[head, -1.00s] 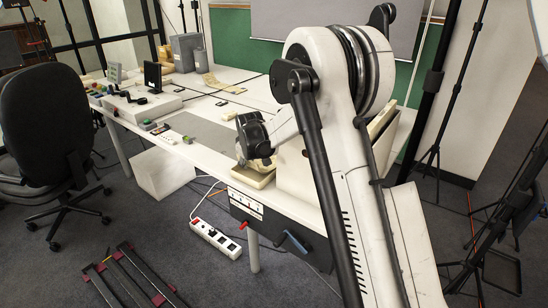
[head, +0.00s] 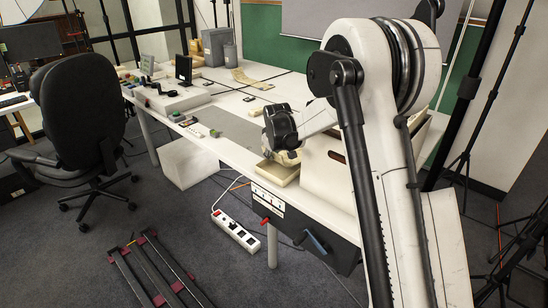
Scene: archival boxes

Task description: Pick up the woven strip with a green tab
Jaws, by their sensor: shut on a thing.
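My gripper (head: 285,151) is dark and hangs at the end of my white arm, just above the front edge of the white table (head: 213,140). It is shut on a small pale beige thing (head: 290,158), partly hidden by the fingers. I cannot tell whether this is the woven strip, and no green tab shows on it. A shallow cream tray (head: 278,173) sits directly below the gripper. A tan patterned strip (head: 257,78) lies flat farther back on the table; no green tab is clear on it either.
A large white box (head: 327,165) stands right of the tray, partly behind my arm. Grey boxes (head: 216,46), a small dark screen (head: 184,68) and a grey mat (head: 228,125) are on the table. An office chair (head: 75,115) stands at left, a power strip (head: 236,230) on the floor.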

